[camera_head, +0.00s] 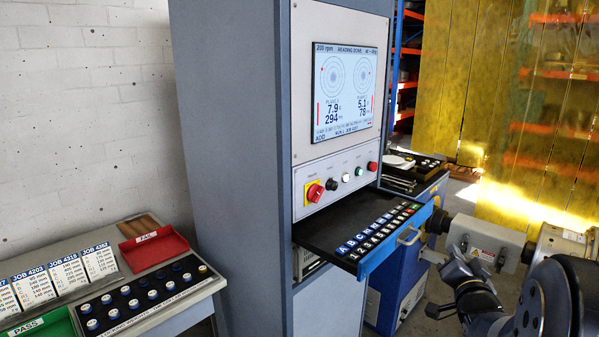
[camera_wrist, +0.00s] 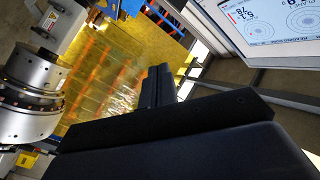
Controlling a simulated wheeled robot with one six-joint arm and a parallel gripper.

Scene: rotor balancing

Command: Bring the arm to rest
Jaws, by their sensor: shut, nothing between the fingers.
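My arm comes in at the lower right of the head view, with my gripper (camera_head: 440,310) low in front of the blue machine base. In the wrist view my gripper's black fingers (camera_wrist: 158,85) are together, with nothing between them. The gripper is apart from the open drawer (camera_head: 330,225) and its keyboard, which lie to its upper left in the head view. The cabinet screen (camera_head: 346,92) reads "READING DONE", with 7.9 at 294 and 5.1 at 78; part of this screen also shows in the wrist view (camera_wrist: 255,20).
A bench on the left holds a red FAIL tray (camera_head: 155,248), a green PASS tray (camera_head: 45,325), job cards (camera_head: 65,275) and a black weight rack (camera_head: 145,300). A silver cylindrical machine part (camera_wrist: 30,95) stands left in the wrist view. Yellow curtains (camera_head: 520,110) hang behind.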

